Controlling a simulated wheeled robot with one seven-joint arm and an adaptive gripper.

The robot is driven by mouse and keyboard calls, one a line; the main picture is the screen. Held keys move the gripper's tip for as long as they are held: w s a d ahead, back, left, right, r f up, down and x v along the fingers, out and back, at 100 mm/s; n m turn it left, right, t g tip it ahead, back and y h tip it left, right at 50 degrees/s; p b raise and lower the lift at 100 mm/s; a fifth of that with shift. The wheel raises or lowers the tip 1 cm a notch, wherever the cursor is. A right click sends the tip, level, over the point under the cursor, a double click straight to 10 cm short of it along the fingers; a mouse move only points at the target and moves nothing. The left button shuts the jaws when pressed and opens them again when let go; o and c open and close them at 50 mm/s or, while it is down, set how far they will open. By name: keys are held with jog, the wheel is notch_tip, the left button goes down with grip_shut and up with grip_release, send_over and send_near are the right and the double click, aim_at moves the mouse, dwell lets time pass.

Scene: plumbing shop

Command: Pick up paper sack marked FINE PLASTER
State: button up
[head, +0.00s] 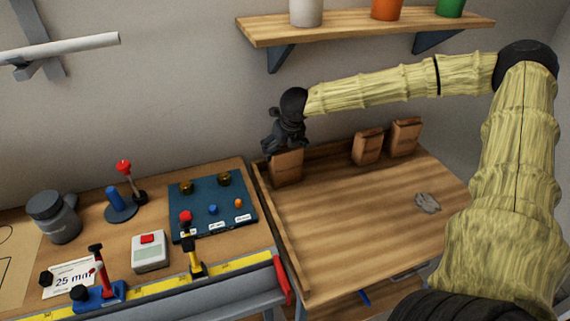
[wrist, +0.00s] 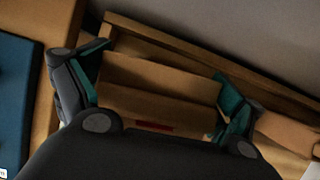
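A brown paper sack (head: 286,169) stands upright at the back left corner of the wooden tray-like bench top, just under my gripper (head: 284,145). In the wrist view the sack (wrist: 150,80) lies between the two fingers of my gripper (wrist: 160,88), which are spread wide, one at each side. The pads are close to its sides; firm contact does not show. A red mark shows on its face, partly hidden by my gripper's body. Two similar sacks stand farther right, a middle one (head: 367,147) and a right one (head: 404,138). No FINE PLASTER lettering is readable on any sack.
The bench top (head: 350,220) is mostly clear, with a grey crumpled thing (head: 427,203) at right. A low wooden rim (head: 278,235) runs along its left side. Left of it are a blue panel (head: 212,208) and tools. A shelf (head: 360,26) with pots hangs above.

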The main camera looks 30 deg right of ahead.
jog(key=c, duration=0.9)
jog(key=shift+o, duration=0.2)
jog(key=shift+s, duration=0.1)
